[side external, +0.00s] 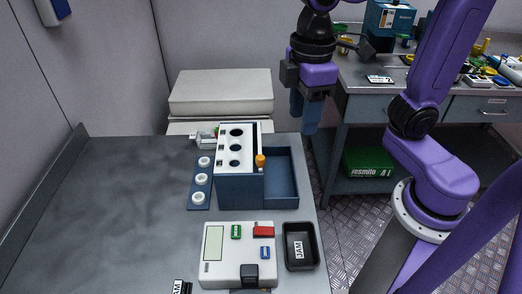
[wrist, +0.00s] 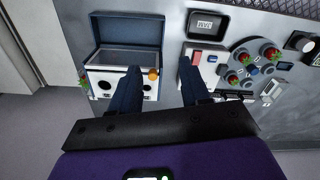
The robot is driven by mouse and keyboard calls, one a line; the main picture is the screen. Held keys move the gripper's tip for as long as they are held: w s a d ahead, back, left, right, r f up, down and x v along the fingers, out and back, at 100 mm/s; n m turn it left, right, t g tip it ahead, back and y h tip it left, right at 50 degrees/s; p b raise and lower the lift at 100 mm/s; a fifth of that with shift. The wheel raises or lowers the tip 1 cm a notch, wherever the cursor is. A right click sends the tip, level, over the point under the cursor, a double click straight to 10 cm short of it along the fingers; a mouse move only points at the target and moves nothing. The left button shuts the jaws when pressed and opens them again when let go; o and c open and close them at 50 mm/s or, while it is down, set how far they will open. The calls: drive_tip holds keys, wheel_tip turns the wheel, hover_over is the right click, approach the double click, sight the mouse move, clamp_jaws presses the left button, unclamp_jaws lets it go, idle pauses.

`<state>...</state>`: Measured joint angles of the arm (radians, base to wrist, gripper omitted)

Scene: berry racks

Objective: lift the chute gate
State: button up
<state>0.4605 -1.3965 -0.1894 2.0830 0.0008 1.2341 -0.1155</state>
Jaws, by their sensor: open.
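The chute unit is a blue box with a white, holed top (side external: 223,160); an open blue bin (side external: 280,172) adjoins its right side. An orange knob (side external: 260,160), which looks like the gate's handle, stands at the edge between the white top and the bin. In the wrist view the orange knob (wrist: 153,74) appears between my fingertips, nearer the left one. The gate panel itself is hard to make out. My gripper (side external: 304,125) is open and empty, pointing down, above and to the right of the unit, apart from the knob.
A white device with a screen and colored buttons (side external: 214,272) and a black JAM tray (side external: 288,262) stand in front. A blue strip with white rings (side external: 197,207) lies left. The wrist view shows a round holder with red berries (wrist: 236,57). The table's left side (side external: 110,210) is clear.

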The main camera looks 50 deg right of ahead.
wheel_tip(320, 180, up, 7)
hover_over(261, 157)
wheel_tip(261, 157, down, 18)
drive_tip(key=shift+r, duration=0.2)
idle(0.3)
